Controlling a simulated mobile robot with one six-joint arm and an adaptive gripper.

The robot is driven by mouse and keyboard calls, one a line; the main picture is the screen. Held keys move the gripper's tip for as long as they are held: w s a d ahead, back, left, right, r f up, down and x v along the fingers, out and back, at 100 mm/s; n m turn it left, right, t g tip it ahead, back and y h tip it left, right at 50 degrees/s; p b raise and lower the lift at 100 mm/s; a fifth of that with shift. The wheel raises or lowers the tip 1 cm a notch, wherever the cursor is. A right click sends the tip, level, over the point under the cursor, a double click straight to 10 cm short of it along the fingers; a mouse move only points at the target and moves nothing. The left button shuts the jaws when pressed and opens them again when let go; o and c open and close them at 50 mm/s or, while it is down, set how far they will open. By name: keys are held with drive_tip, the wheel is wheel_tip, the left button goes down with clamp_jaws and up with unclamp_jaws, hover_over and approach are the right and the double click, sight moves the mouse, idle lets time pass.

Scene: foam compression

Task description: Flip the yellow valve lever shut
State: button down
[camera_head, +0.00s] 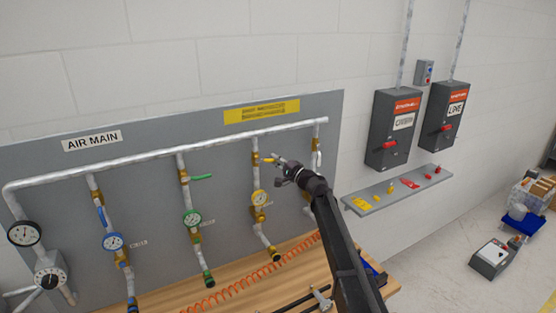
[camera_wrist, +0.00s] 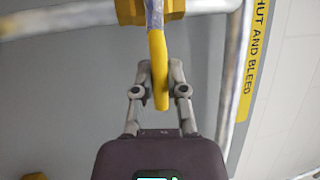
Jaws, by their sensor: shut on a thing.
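The yellow valve lever (camera_wrist: 157,60) shows in the wrist view, running from a brass-yellow valve body (camera_wrist: 133,10) down between my fingers. My gripper (camera_wrist: 161,82) is shut on the lever near its free end, one finger on each side. In the head view the lever (camera_head: 268,160) sticks out to the right of the pipe with the yellow gauge (camera_head: 259,197), across the pipe's line. My gripper (camera_head: 279,165) meets its end there; the fingertips are small and partly hidden.
A green lever (camera_head: 202,177) sticks out sideways on another drop pipe; a blue lever (camera_head: 101,217) lies along its pipe. A last pipe (camera_head: 316,150) stands close right of my gripper. A shelf (camera_head: 398,192) with small items, a wooden bench (camera_head: 230,284) and an orange coiled hose (camera_head: 240,285) are nearby.

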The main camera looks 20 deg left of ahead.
drive_tip(key=shift+r+n, duration=0.2)
drive_tip(key=shift+n, duration=0.2)
drive_tip(key=c, duration=0.7)
unclamp_jaws()
drive_tip(key=shift+o, duration=0.2)
